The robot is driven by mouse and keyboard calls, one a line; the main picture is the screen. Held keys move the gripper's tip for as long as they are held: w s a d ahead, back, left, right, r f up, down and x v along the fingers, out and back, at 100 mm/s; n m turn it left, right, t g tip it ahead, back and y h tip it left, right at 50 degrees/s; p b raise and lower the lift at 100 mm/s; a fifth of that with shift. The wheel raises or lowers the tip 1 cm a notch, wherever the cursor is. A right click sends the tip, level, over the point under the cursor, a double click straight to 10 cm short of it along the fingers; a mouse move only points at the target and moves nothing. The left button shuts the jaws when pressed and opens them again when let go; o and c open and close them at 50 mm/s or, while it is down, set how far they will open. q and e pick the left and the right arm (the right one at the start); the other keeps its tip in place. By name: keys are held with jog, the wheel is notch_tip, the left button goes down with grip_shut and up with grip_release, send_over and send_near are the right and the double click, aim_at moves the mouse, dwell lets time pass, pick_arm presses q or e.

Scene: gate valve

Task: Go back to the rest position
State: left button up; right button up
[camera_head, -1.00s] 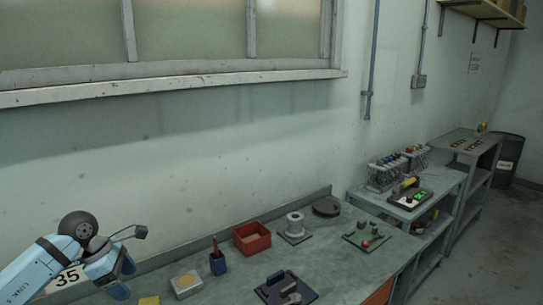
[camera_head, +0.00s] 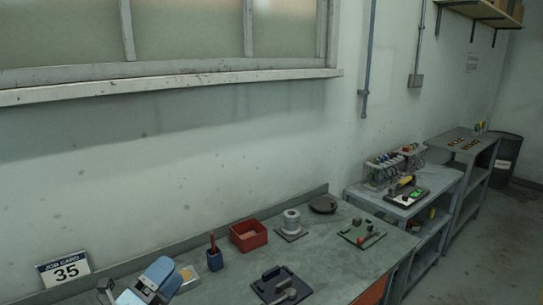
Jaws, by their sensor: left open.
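My left gripper (camera_head: 148,286), light blue and dark grey, shows at the bottom left edge of the head view, low over the near left part of the bench. It is open, and I see nothing between its fingers. Its lower part is cut off by the picture edge. My right gripper is not in view. A dark plate with a grey lever-like fitting (camera_head: 283,287) lies on the bench to the right of the left gripper. A green-grey plate with a red knob (camera_head: 363,233) lies farther right.
A side cart (camera_head: 440,178) stands to the right.

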pick_arm(q)
jog(key=s+a+f+n+g+y, duration=0.2)
jog(key=s+a+f+n+y, duration=0.2)
jog(key=f+n+y, duration=0.45)
jog(key=s+a+f+n+g+y, duration=0.25)
jog(key=s+a+n+y, duration=0.2)
jog(key=n, duration=0.65)
jog(key=s+d+f+n+g, duration=0.1)
jog(key=s+f+n+g, duration=0.2)
jog(key=s, duration=0.4)
jog(key=s+d+f+n+g+h, duration=0.1)
jog(key=s+f+g, duration=0.25)
jog(key=s, duration=0.25)
jog(key=s+d+f+n+g, duration=0.1)
jog(key=s+f+n+g, duration=0.2)
jog(key=s, duration=0.4)
jog(key=w+d+f+m+t+h+b, duration=0.1)
jog(key=w+d+f+t+b, duration=0.15)
jog(key=f, duration=0.55)
jog(key=w+d+f+t+h+b, duration=0.1)
jog(key=w+d+f+b, duration=0.1)
jog(key=f+b, duration=0.35)
jog(key=w+d+f+m+t+h+b, duration=0.1)
jog(key=w+d+f+t+b, duration=0.1)
jog(key=f, duration=0.7)
notch_tip(320, 180, up, 11)
jog(key=p, duration=1.2)
jog(key=shift+a+t, duration=0.25)
jog(key=shift+t, duration=0.1)
